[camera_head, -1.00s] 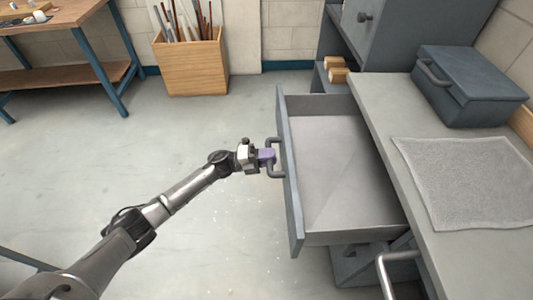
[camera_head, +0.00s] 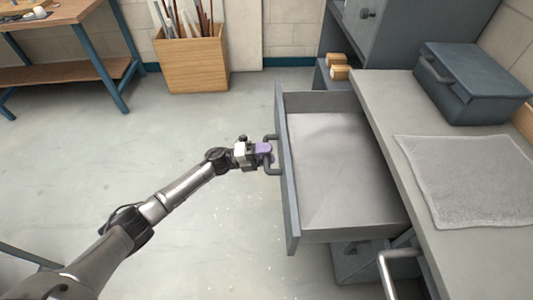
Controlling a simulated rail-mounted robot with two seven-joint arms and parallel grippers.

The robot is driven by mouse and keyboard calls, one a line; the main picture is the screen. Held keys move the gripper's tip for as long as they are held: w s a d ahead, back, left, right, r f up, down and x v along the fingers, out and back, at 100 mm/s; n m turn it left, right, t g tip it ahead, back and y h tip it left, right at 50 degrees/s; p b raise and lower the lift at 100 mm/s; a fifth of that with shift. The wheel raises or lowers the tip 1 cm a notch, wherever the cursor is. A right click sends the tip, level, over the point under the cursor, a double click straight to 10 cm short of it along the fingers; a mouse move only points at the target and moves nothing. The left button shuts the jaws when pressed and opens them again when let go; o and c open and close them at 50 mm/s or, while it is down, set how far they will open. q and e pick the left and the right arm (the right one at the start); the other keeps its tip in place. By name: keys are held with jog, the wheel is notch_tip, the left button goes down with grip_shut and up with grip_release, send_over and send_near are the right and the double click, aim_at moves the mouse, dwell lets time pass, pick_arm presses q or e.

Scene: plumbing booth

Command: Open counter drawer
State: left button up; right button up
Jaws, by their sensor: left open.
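The counter drawer (camera_head: 286,180) stands far out from under the grey counter (camera_head: 385,130), and its empty floor shows. Its dark bar handle (camera_head: 274,168) sits on the outer face of the front panel. My left gripper (camera_head: 266,154) is at the handle, with its purple finger part beside or around the bar; I cannot tell whether it touches. The jaws are open. My right gripper is not in view.
A grey toolbox (camera_head: 474,82) and a grey cloth (camera_head: 472,180) lie on the counter. A wooden bin (camera_head: 194,64) with rods stands at the back, and a wooden workbench (camera_head: 62,30) at the far left. The floor left of the drawer is clear.

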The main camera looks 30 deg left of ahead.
pick_arm(q)
jog(key=p+v, duration=0.1)
jog(key=v, duration=1.3)
jog(key=shift+p, duration=0.4)
jog(key=shift+d+r, duration=0.1)
